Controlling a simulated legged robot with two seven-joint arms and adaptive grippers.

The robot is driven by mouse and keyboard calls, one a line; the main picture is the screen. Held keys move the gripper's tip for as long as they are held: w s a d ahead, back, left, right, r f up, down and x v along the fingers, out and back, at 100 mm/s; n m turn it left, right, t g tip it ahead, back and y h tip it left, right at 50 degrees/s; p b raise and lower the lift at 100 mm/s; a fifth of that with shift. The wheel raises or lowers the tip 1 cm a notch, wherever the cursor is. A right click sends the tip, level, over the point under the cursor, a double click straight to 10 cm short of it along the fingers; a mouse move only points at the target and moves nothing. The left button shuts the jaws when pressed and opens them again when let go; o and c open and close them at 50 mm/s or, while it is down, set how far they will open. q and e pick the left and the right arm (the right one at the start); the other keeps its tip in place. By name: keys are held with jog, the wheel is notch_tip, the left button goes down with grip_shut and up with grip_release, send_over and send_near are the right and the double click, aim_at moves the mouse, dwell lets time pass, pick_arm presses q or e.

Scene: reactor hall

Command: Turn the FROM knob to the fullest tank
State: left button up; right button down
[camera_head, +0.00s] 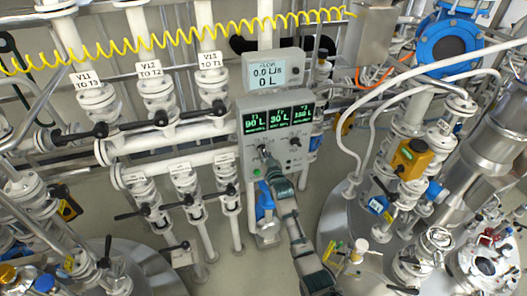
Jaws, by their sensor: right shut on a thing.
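The grey control panel (243,158) stands in the middle, with three green-lit tank displays (279,119). The left display looks like 90 L and the middle like 30 L. The right one shows three digits, perhaps 180 L. Below them are two knobs. The left knob, apparently the FROM knob (262,147), is mostly hidden by my right gripper (266,157), which is shut on it. Its pointer direction cannot be told. The right knob (295,142) is dark and free. Knob labels are too small to read. My left gripper is not in view.
A flow display (266,71) above the panel reads 0.0 and 0 L. A green button (257,172) is at the panel's lower left. White pipes with black-handled valves (157,100) stand at left. A large vessel (345,205) and hoses are close at right.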

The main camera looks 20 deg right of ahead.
jog(key=m, duration=0.2)
jog(key=m+p, duration=0.1)
jog(key=m, duration=0.1)
jog(key=m+p, duration=0.1)
jog(key=m, duration=0.1)
jog(key=shift+a+f+m, duration=0.15)
jog(key=shift+f+m, duration=0.15)
jog(key=shift+f, duration=0.1)
jog(key=m+p, duration=0.1)
jog(key=m, duration=0.4)
jog(key=shift+m, duration=0.3)
jog(key=c, duration=1.4)
grip_release()
jog(key=shift+s, duration=0.1)
jog(key=shift+o, duration=1)
jog(key=shift+r, duration=0.15)
